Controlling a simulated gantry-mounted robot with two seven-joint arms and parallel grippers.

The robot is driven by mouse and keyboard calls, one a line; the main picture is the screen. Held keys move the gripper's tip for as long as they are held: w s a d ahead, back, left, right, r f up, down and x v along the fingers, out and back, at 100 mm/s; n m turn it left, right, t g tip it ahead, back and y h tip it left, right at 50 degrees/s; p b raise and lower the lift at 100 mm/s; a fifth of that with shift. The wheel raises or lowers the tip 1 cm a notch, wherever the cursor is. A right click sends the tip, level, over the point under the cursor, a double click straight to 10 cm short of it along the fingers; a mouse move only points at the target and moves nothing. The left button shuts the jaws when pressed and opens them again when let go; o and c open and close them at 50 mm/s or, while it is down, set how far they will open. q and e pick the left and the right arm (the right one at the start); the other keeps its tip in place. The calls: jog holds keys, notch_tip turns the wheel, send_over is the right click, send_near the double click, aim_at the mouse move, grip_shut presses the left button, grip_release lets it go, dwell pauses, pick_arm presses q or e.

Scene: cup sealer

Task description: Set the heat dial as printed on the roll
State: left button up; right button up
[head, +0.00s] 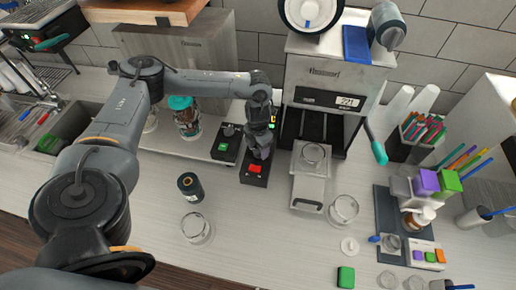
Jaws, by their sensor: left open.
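The sealing machine (325,72) stands at the back centre with a lit display (346,102) that seems to read 221. A round white disc with a dark rim (311,12) sits on top, perhaps the roll's end; no print is legible. In front are two dark control boxes. The left box (225,143) has a green button and a knob (229,130). The right box (246,179) has a red button (255,168). My left gripper (260,150) points down over the right box, open; it hides whatever is behind the red button. My right gripper is not in view.
A teal-lidded jar (186,117) and a dark canister (190,186) stand left of the boxes. A metal cup holder (311,170) and clear cups (343,209) are right.

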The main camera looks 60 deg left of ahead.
pick_arm(q)
jog(key=shift+f, duration=0.4)
grip_shut()
